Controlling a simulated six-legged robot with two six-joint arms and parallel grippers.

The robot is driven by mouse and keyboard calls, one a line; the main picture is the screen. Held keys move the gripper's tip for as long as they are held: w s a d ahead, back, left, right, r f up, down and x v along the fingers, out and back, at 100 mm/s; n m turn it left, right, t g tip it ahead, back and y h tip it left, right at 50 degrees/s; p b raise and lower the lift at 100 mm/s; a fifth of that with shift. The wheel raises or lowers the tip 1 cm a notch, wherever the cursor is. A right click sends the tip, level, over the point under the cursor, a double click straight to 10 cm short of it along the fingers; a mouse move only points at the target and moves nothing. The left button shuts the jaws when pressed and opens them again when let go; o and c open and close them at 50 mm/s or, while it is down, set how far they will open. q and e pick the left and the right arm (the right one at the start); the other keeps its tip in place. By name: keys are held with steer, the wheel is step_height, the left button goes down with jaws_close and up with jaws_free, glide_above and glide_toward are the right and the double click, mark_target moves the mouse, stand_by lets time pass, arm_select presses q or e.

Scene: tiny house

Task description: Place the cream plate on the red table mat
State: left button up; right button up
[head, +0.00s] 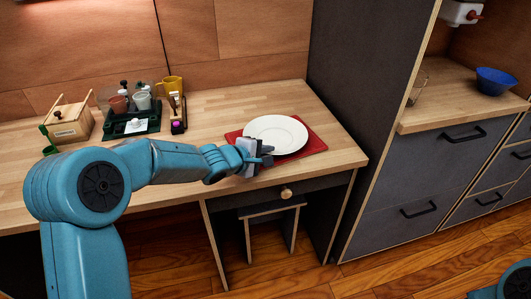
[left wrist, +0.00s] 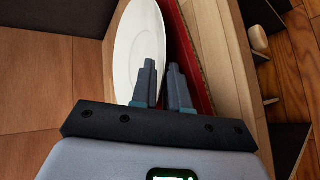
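The cream plate (head: 276,129) lies over the red table mat (head: 313,146) on the wooden desk, with red showing around its right and front sides. In the left wrist view the plate (left wrist: 138,40) is seen steeply, with a strip of the red mat (left wrist: 186,50) beside it. My left gripper (head: 266,154) is at the plate's front left rim. In the left wrist view its two fingers (left wrist: 161,85) stand a little apart, one in front of the plate and one beyond its rim. Whether they touch the rim is unclear. My right gripper is out of view.
A wooden box (head: 68,122), a dark tray (head: 132,121) with small cups and a yellow mug (head: 172,84) stand at the desk's left and back. A tall dark panel (head: 352,75) borders the desk's right side. A blue bowl (head: 496,81) sits on the counter beyond.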

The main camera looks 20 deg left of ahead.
arm_select(q)
steer(key=shift+s+r, duration=0.1)
steer(key=shift+r, duration=0.2)
steer(key=p+v, duration=0.4)
steer(key=v, duration=0.7)
steer(key=shift+p, duration=0.3)
steer(key=shift+s+a+r, duration=0.1)
steer(key=shift+s+a, duration=0.05)
steer(key=shift+s, duration=0.2)
